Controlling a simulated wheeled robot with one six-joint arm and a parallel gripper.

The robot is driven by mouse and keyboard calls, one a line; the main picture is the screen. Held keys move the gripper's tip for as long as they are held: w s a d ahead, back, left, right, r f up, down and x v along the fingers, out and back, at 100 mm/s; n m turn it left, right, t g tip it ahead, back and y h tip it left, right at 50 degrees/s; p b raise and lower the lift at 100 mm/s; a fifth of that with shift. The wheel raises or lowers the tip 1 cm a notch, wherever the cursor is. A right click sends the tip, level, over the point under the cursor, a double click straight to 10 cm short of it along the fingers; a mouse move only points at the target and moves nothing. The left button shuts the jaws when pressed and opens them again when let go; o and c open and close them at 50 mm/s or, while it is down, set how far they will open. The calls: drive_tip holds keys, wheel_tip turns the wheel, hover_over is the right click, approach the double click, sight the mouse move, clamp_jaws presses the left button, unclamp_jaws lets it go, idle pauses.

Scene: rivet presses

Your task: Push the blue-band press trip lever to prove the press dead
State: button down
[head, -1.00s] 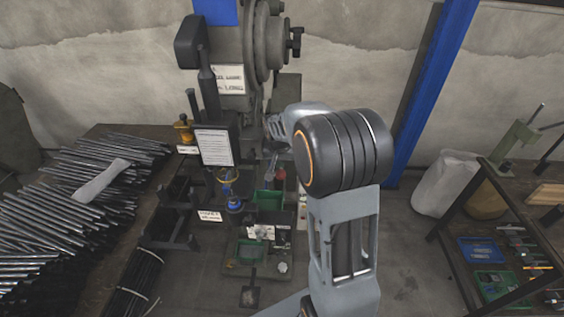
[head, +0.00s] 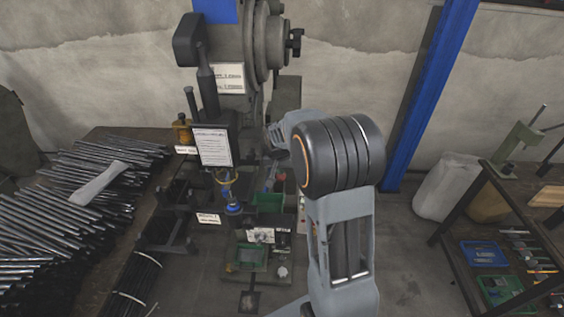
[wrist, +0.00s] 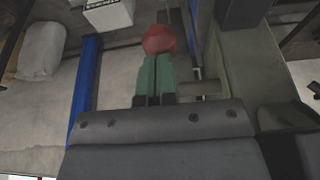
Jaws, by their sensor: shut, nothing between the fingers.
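The press (head: 255,50) stands at the back centre in the head view, dark grey with a blue panel (head: 215,10) on top. A round red knob (wrist: 159,39) shows in the wrist view, just beyond the fingertips; I take it for the trip lever's end, but its stem is hidden. My gripper (wrist: 155,70) has its two greenish fingers together with nothing between them. The fingertips overlap the knob's lower edge in the picture; I cannot tell whether they touch it. In the head view my arm hides much of the area around the gripper.
Left of the press are a white notice (head: 212,147) and a bench with a stack of metal rods (head: 65,205). A green bin (head: 269,202) stands below the press. A blue post (head: 430,95) rises to the right, beyond it a tool bench (head: 490,235).

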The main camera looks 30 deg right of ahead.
sight(280, 179)
drive_tip(key=shift+s+f+b, duration=0.1)
drive_tip(key=shift+f+b, duration=0.4)
drive_tip(key=shift+f, duration=0.25)
drive_tip(key=shift+s+a+f+b, duration=0.1)
drive_tip(key=shift+f+b, duration=0.75)
drive_tip(key=shift+f, duration=0.05)
drive_tip(key=shift+f+b, duration=0.8)
drive_tip(key=shift+f, duration=0.1)
drive_tip(key=shift+f+b, duration=0.8)
drive_tip(key=shift+f, duration=0.2)
